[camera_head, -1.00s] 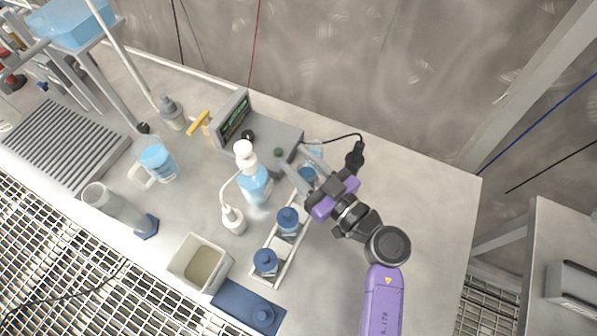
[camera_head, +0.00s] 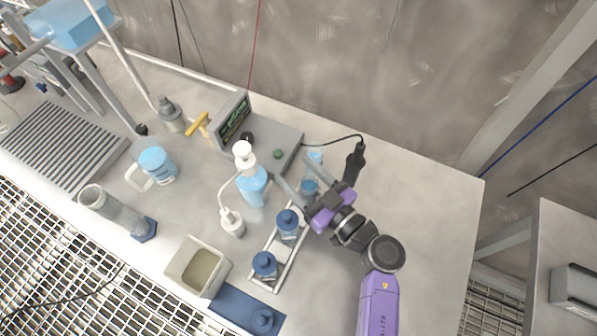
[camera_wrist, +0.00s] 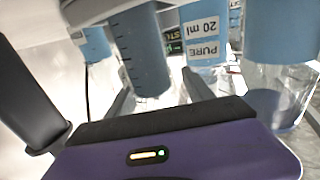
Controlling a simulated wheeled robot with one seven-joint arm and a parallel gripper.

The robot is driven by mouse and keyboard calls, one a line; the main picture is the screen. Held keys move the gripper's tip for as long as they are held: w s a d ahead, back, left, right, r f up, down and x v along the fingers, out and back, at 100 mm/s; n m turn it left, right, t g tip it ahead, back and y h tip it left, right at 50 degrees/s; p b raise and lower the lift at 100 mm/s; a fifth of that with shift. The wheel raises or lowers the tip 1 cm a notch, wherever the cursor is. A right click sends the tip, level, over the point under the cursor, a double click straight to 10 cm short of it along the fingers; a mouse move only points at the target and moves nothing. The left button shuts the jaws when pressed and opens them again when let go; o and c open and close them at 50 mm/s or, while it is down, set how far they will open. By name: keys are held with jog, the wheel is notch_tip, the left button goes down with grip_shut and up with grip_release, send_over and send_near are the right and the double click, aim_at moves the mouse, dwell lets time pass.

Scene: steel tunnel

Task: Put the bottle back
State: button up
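Two small blue-capped bottles stand in a narrow white rack, one in its middle (camera_head: 288,224) and one at its near end (camera_head: 264,265). The rack (camera_head: 285,271) shows bare rim near the front. A blue-topped vessel (camera_head: 309,188) stands at the rack's far end. My gripper (camera_head: 298,184) is low beside this vessel, its fingers apart. In the wrist view, the grey fingers are spread below a blue graduated cylinder (camera_wrist: 144,55); contact is unclear. A container labelled "20 ml PURE" (camera_wrist: 204,35) appears upside down behind. Which bottle the task means is unclear.
A grey instrument (camera_head: 262,138) is behind, a black probe (camera_head: 354,163) to the right. The table's right side is clear.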

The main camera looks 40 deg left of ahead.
jog(key=shift+d+r, duration=0.1)
jog(key=shift+r, duration=0.1)
jog(key=s+d, duration=0.2)
jog(key=d, duration=0.9)
jog(key=shift+d, duration=0.35)
